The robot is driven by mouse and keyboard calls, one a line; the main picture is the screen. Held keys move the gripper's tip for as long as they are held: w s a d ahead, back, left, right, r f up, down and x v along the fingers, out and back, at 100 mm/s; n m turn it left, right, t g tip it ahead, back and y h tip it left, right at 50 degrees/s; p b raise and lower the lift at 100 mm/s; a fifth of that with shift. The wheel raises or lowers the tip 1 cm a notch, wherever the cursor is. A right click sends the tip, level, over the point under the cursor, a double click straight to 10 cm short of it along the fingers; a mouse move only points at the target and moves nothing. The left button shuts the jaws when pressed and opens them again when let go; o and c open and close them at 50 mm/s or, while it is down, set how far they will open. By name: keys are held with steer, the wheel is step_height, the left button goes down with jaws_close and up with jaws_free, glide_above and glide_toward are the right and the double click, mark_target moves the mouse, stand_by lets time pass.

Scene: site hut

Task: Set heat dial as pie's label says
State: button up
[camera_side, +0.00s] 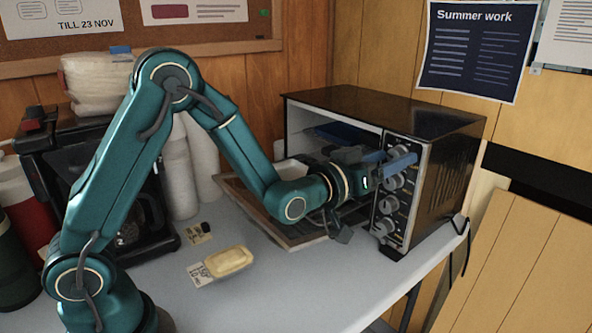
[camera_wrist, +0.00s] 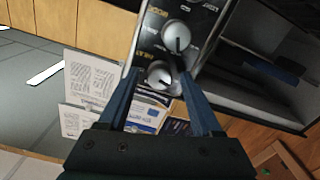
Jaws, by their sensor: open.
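The heat dial is one of several silver knobs in a column on the toaster oven's (camera_side: 455,170) front panel; I cannot tell which from the lettering. In the side view, my gripper (camera_side: 388,162) is open near the upper knobs, its blue fingers partly covering them. In the wrist view, my gripper's fingers (camera_wrist: 159,72) are apart on either side of one knob (camera_wrist: 159,76), and I cannot tell if they touch it. Another knob (camera_wrist: 176,37) shows beyond it. The pale yellow pie (camera_side: 228,259) lies on the table with a label card (camera_side: 201,274), whose writing is too small to read surely.
The oven door (camera_side: 240,193) hangs open in front of the cavity, under my forearm. A black coffee maker (camera_side: 100,170) and white cup stacks (camera_side: 178,172) stand left. The table front (camera_side: 300,290) is clear.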

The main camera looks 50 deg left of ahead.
steer(key=shift+w, duration=0.15)
steer(key=shift+c, duration=0.3)
jaws_close()
steer(key=shift+m, duration=0.4)
steer(key=m, duration=0.4)
steer(key=shift+m, duration=2.5)
